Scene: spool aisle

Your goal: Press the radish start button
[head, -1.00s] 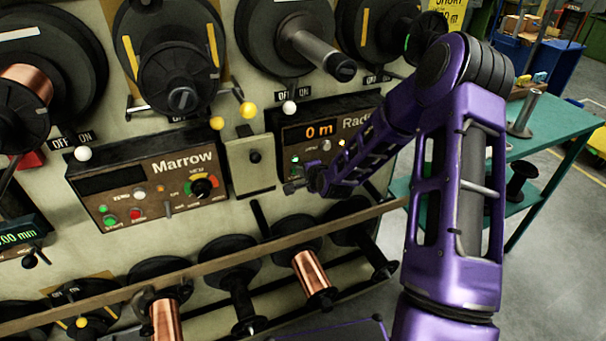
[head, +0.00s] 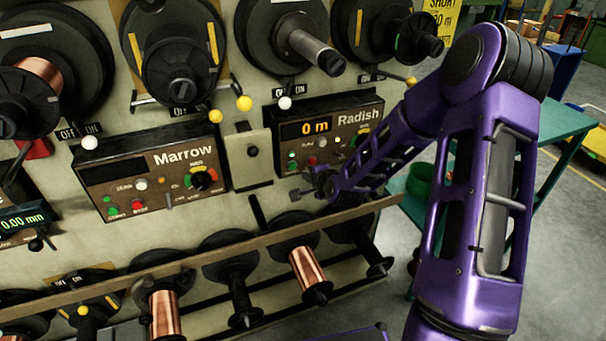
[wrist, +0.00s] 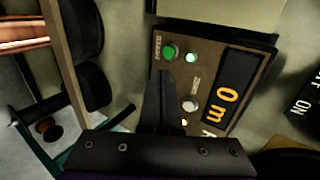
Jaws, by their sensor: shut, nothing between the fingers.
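The Radish panel (head: 345,117) is a brown control box with an orange display reading 0 m. Its green start button (head: 292,167) is at the lower left of the panel face, below a bright green lamp. In the wrist view the start button (wrist: 169,52) is near the top, beside the START label and the lit green lamp (wrist: 190,57). My gripper (head: 299,192) is shut and empty, just below the panel's lower left corner. In the wrist view my gripper fingers (wrist: 163,75) point at the panel, with tips close below the start button; whether they touch it cannot be told.
The Marrow panel (head: 150,170) stands left, with its own green and red buttons. A grey box with a black knob (head: 247,157) sits between the panels. A wooden rail (head: 215,255) and several spools run below my gripper. A teal table (head: 540,130) stands right.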

